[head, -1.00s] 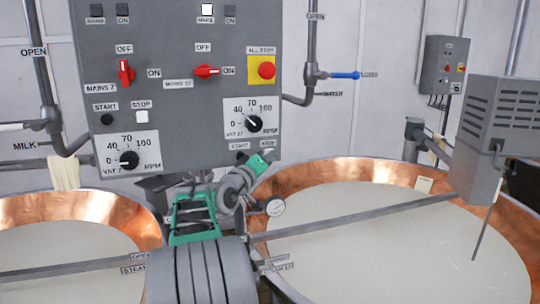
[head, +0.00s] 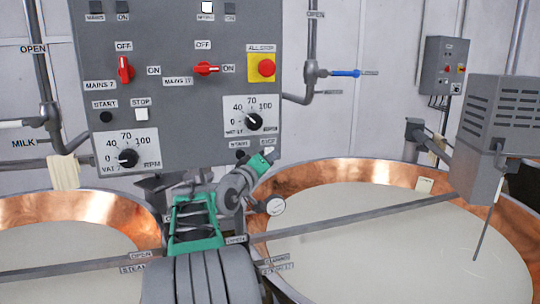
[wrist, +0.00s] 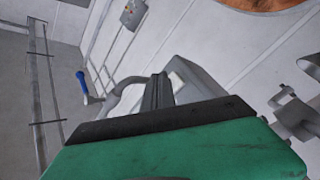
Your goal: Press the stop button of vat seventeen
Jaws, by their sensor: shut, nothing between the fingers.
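The grey control panel (head: 185,75) fills the upper left of the head view. Its right column carries the vat seventeen dial (head: 254,122), with a start label (head: 239,143) and a stop label (head: 268,138) below it. A black start button (head: 241,154) shows under the start label. The stop button, under the stop label, is mostly hidden by my gripper (head: 268,156), so I cannot tell whether they touch. My gripper is shut and empty at the panel's lower right corner. The wrist view shows its green body and dark fingers (wrist: 157,92), not the button.
A red all-stop button (head: 266,67) on a yellow plate sits above the dial. Red mains switches (head: 206,69) are to its left. Copper vats (head: 375,172) of milk stand below, crossed by a grey bar (head: 350,217).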

